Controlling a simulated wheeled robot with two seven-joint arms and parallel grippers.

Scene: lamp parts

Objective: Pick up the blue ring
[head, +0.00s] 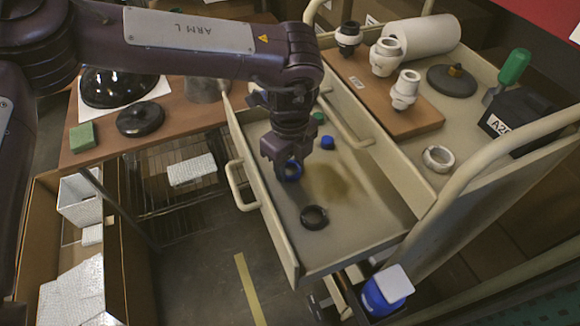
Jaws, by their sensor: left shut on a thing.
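My left gripper points down over the open drawer (345,238) of the cart and is shut on the blue ring. The jaws hide part of the ring, and I cannot tell whether it touches the drawer floor. My right gripper is not in view.
In the drawer lie a black ring (314,217), a blue cap (327,142) and a green piece (319,117). The cart top holds a wooden board (418,121) with white fittings and a white ring (438,158).

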